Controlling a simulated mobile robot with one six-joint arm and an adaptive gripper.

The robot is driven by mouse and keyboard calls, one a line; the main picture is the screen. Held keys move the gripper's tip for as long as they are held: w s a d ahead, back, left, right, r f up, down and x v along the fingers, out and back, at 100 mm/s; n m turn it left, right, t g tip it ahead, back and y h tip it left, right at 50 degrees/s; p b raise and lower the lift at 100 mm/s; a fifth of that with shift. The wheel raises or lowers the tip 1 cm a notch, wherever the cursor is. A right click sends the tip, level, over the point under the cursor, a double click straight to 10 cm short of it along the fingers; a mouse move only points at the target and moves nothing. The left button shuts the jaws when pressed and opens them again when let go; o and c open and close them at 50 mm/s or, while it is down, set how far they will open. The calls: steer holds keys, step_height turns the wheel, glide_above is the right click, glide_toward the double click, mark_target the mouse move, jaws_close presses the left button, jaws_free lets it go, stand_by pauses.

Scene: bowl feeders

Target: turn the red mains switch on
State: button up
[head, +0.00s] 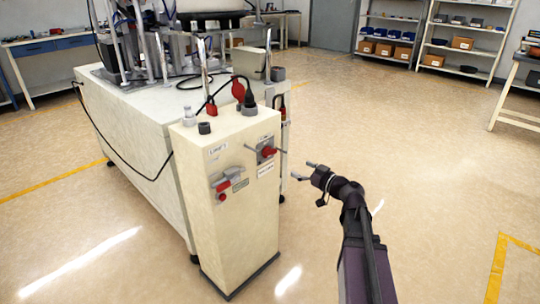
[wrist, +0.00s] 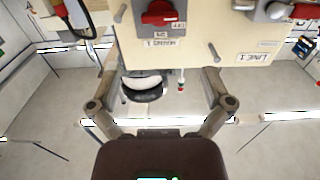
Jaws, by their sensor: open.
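The red mains switch (head: 267,151) sits on a grey plate on the upper right face of the cream cabinet (head: 240,225). In the wrist view the red mains switch (wrist: 158,14) shows at the top edge, partly cut off, with its handle lying about level in the picture. Small labels lie just beneath it there. I cannot tell for sure whether it stands at on or off. My gripper (head: 304,170) is open and empty, to the right of the cabinet and slightly lower than the switch, apart from it. Its spread fingers (wrist: 160,88) show in the wrist view.
Plugs and a cable (head: 239,90) are on the cabinet top. A machine bench (head: 130,110) stands behind. The floor (head: 420,140) to the right is clear.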

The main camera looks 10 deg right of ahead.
mark_target(272, 154)
steer(key=shift+w, duration=0.1)
steer(key=x, duration=1.3)
steer(key=shift+w+a, duration=0.25)
steer(key=c, duration=0.9)
